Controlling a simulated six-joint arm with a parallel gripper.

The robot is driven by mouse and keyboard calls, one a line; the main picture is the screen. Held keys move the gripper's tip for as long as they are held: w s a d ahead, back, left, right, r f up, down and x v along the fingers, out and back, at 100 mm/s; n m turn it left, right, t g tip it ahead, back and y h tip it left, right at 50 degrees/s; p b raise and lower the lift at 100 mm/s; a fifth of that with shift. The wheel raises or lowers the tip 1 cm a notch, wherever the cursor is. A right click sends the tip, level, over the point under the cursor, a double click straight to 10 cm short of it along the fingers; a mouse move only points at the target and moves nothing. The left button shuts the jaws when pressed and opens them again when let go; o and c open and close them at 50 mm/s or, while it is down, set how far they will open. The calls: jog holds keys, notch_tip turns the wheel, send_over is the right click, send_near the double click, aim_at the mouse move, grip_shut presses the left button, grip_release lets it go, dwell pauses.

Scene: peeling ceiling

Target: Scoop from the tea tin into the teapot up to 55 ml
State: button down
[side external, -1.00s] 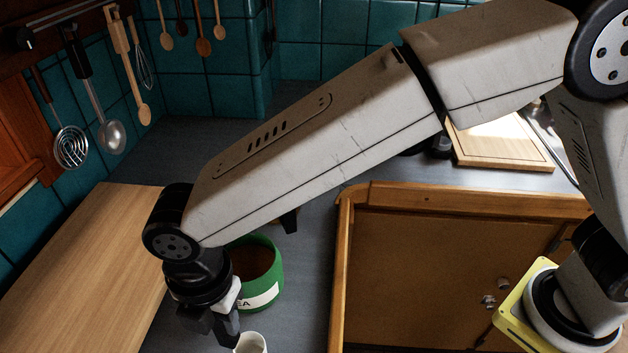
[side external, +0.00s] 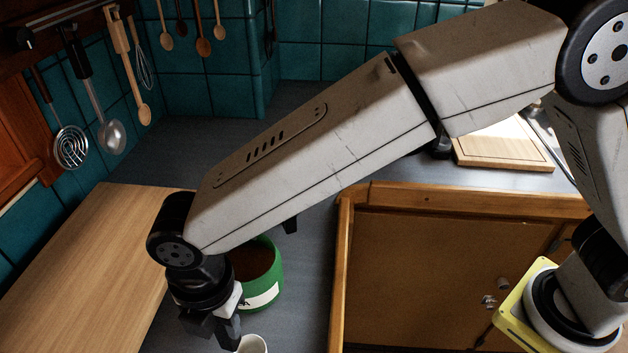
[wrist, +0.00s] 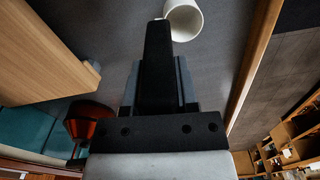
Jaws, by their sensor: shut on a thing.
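The green tea tin (side external: 270,290) stands on the grey counter in the side view, just beyond my gripper, with a white label and brown tea inside. My arm hides part of it. My gripper (side external: 226,338) points down and is shut on a small white cup-like scoop (side external: 254,344), cut off by the lower picture edge. In the wrist view the scoop (wrist: 183,20) is at the tip of my gripper (wrist: 160,28). I cannot pick out the teapot for sure; a shiny reddish-orange vessel (wrist: 83,130) stands at the wrist view's left.
A wooden board or worktop (side external: 95,255) lies left of my gripper. A wooden-framed brown panel (side external: 430,260) is at the right. Utensils (side external: 105,130) hang on the tiled wall. A strip of grey counter (side external: 310,265) right of the tin is clear.

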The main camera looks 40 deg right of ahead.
jog(key=shift+f, duration=0.15)
jog(key=shift+c, duration=1.4)
grip_release()
jog(key=shift+r, duration=4.55)
jog(key=shift+w+d, duration=0.1)
jog(key=shift+d, duration=0.05)
